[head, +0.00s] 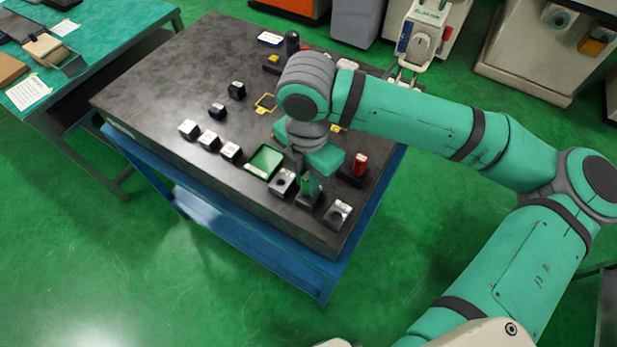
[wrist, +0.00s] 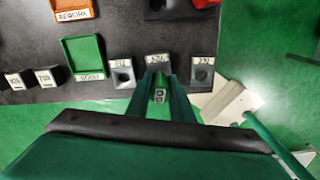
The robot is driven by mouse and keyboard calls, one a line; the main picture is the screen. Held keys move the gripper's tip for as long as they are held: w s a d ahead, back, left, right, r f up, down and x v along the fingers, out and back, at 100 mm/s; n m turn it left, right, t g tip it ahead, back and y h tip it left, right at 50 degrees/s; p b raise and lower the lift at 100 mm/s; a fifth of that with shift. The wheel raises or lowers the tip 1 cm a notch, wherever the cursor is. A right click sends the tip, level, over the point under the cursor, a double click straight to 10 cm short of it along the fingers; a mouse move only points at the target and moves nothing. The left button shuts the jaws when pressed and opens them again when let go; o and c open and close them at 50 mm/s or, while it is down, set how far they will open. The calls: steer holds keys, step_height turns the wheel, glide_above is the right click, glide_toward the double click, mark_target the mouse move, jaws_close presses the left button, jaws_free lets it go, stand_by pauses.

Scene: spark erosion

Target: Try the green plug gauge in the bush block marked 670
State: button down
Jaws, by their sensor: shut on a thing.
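My gripper (wrist: 160,88) is shut on the green plug gauge (wrist: 160,95), whose end shows between the fingers. In the head view the green gauge (head: 311,184) is upright at the middle of three grey bush blocks, seen partly behind my gripper. I cannot tell whether its tip is in the bore or just above it. The middle block (wrist: 157,61) is partly hidden by the fingers. The left block (wrist: 122,74) and right block (wrist: 203,70) stand apart on either side, with dark bores showing. The block numbers are too small to read surely.
A green tray (wrist: 66,57) lies left of the blocks, with an orange REWORK tray (wrist: 74,14) beyond. Several small white-topped blocks (head: 209,140) stand farther left. A red gauge (head: 360,164) stands in a dark holder at right. The dark table's (head: 150,90) front edge is close to the blocks.

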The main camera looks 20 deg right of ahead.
steer(key=shift+f, duration=0.4)
stand_by(0.8)
stand_by(0.4)
steer(key=shift+w+r, duration=0.2)
steer(key=shift+r, duration=0.45)
steer(key=shift+s+d+r, duration=0.2)
steer(key=shift+r, duration=0.1)
steer(key=shift+a+r, duration=0.3)
steer(key=shift+r, duration=0.1)
steer(key=shift+d+r, duration=0.1)
steer(key=shift+r, duration=1)
steer(key=shift+r, duration=0.1)
steer(key=shift+w, duration=0.1)
